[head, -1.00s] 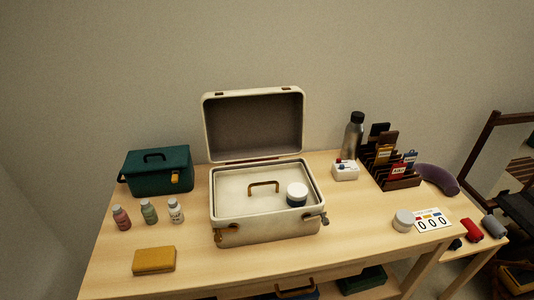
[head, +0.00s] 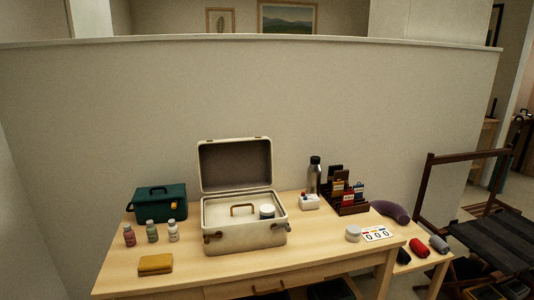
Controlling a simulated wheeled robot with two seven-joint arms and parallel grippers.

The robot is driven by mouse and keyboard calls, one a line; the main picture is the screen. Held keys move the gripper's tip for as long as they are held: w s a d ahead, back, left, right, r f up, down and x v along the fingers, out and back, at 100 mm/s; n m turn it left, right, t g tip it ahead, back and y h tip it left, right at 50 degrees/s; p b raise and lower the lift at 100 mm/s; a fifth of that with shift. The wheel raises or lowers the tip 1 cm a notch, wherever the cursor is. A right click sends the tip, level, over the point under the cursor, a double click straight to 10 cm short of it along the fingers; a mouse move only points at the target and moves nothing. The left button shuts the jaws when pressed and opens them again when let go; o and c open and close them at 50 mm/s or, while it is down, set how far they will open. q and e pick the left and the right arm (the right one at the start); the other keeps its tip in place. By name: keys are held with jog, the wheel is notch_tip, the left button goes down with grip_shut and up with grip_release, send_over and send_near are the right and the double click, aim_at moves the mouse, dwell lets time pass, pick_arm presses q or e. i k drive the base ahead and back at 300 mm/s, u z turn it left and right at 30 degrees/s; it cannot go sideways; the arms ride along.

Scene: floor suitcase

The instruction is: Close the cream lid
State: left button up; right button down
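The cream lid (head: 235,165) stands open and upright at the back of the cream case (head: 245,238) on the wooden table. Its dark inner side faces me. Inside the case lies a pale tray or panel (head: 220,211) with a brown handle (head: 243,210). A white and dark-blue jar (head: 267,211) sits on it at the right. Latches show at the front corners of the case. Neither of my grippers is in view.
A teal box (head: 160,204), several small bottles (head: 152,232) and a yellow cloth-like block (head: 155,264) are at left. A wall stands behind.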

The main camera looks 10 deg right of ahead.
aim_at(225, 166)
jog(key=z, duration=1.3)
jog(key=i, duration=1.2)
jog(key=u, duration=2.4)
